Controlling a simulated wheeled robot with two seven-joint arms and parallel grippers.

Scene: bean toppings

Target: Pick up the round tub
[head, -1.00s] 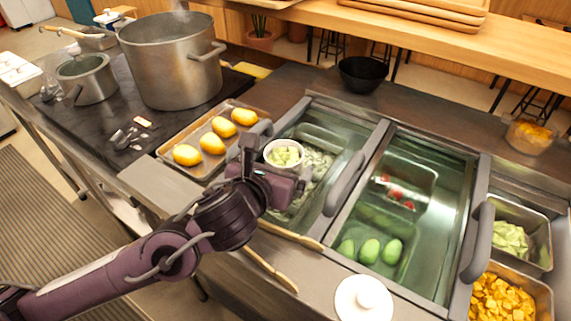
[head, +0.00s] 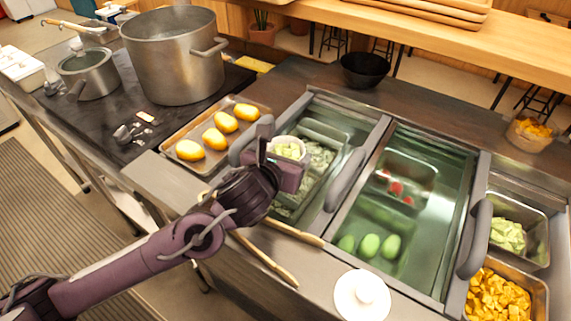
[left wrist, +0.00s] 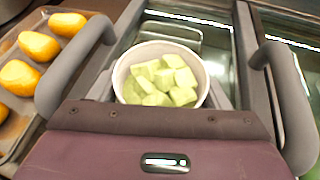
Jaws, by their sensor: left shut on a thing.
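The round tub is a small white cup (head: 304,153) filled with pale green cubes. In the head view it is upright in my left gripper (head: 284,166), over the left well of the counter. My left gripper is shut on it. In the left wrist view the tub's pale rim (left wrist: 160,46) shows just beyond the purple gripper body, with the green cubes inside. I cannot tell how high the tub is above the well. My right gripper is not in view.
A tray (head: 172,141) of yellow oval items lies left of the well. The middle well holds green and red items, with grey handles (head: 344,180) at the sides. Wooden tongs (head: 265,262) and a white lid (head: 362,296) lie in front. A large pot (head: 172,62) stands behind left.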

